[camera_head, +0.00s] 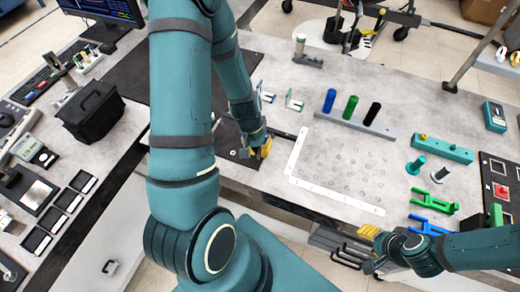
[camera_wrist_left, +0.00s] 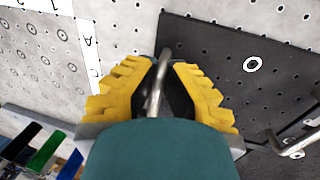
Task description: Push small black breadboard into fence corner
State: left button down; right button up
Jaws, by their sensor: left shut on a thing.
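A black perforated board (camera_head: 226,137) lies under my left gripper in the head view, partly hidden by my arm. In the left wrist view the dark board (camera_wrist_left: 215,55) fills the right side, with a white ring on it. My left gripper (camera_head: 262,149) has yellow fingers shut on a thin bent metal rod (camera_wrist_left: 157,85). Whether the rod is fixed to the board is hidden. A white L-shaped strip (camera_head: 297,152) lies right of the gripper; its lettered side also shows in the left wrist view (camera_wrist_left: 88,45). My right gripper (camera_head: 371,248) is open and empty at the front edge.
A grey rack (camera_head: 340,125) with blue, green and black cylinders stands behind the strip. A teal block (camera_head: 440,149), a green fixture (camera_head: 434,202) and a blue one stand to the right. A black case (camera_head: 90,112) is at left. The light area inside the strip is free of standing things.

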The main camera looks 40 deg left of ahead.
pick_arm(q)
jog(key=shift+w+a, duration=0.1)
jog(key=shift+a, duration=0.35)
jog(key=c, duration=1.1)
grip_release()
jog(key=shift+o, duration=0.2)
jog(key=shift+a+f, duration=0.1)
jog(key=shift+a, duration=0.05)
jog(key=shift+d, duration=0.2)
notch_tip(320, 180, up, 12)
jog(key=a, duration=0.2)
jog(key=shift+s+a, duration=0.2)
jog(key=shift+s, duration=0.2)
